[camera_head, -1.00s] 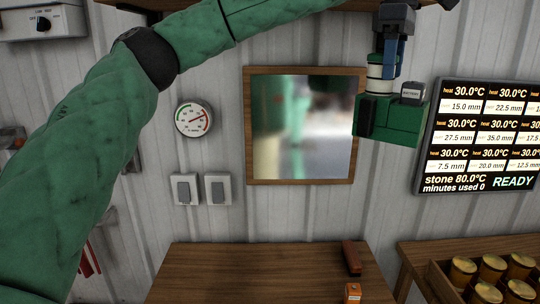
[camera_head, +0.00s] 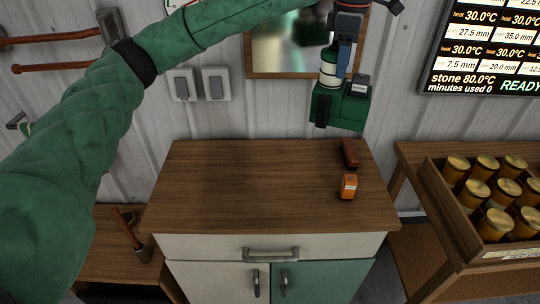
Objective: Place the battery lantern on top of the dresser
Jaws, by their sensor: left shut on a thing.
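My left gripper (camera_head: 342,58) points down from the upper right, shut on the battery lantern. The lantern (camera_head: 341,108) has a boxy dark green body with a small grey block on top and a pale, banded upright part. It hangs above the back right of the dresser, in front of the wall. The dresser (camera_head: 240,187) has a brown wooden top, a white drawer and white and green doors. Whether the lantern touches anything below cannot be told, but it appears raised. My right gripper is out of view.
A dark red block (camera_head: 350,153) and a small orange box (camera_head: 348,187) stand on the dresser's right side. Its left and middle are clear. A crate of jars (camera_head: 450,210) stands on a table to the right. A mirror (camera_head: 262,68) hangs behind.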

